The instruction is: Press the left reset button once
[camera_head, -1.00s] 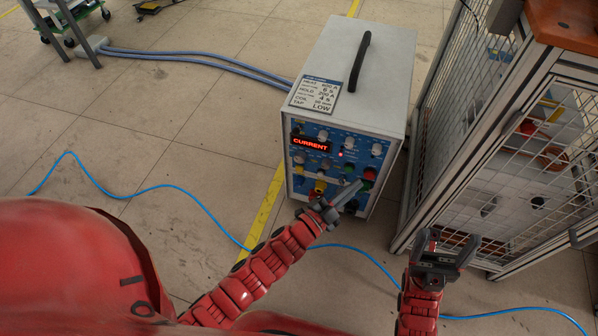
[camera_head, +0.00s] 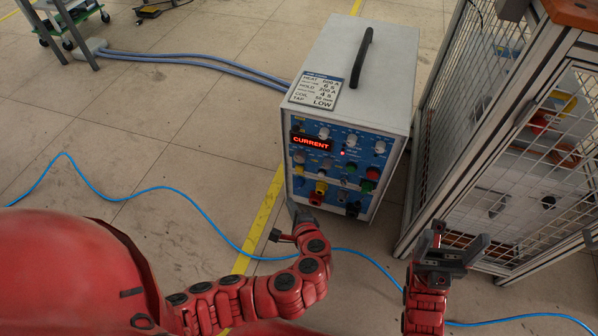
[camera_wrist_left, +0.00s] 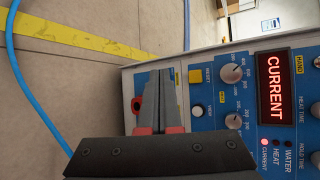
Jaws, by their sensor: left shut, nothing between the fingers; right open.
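The heater's blue control panel (camera_head: 336,173) faces me, with a lit red CURRENT display (camera_head: 310,142). A yellow button (camera_head: 299,170) sits at the panel's left side. It also shows in the left wrist view (camera_wrist_left: 195,76), beside a small label that seems to read RESET. My left gripper (camera_head: 294,206) is at the panel's lower left corner, below the yellow button. In the left wrist view its fingers (camera_wrist_left: 168,76) are shut and empty, left of the yellow button and apart from it in the picture. My right gripper (camera_head: 452,242) is open and empty, right of the heater.
A round white button (camera_wrist_left: 197,111) and a knob (camera_wrist_left: 232,73) are near the yellow button. A red socket (camera_wrist_left: 137,104) is close beside the left fingers. A mesh cage (camera_head: 500,150) stands to the right. A blue cable (camera_head: 150,190) crosses the floor.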

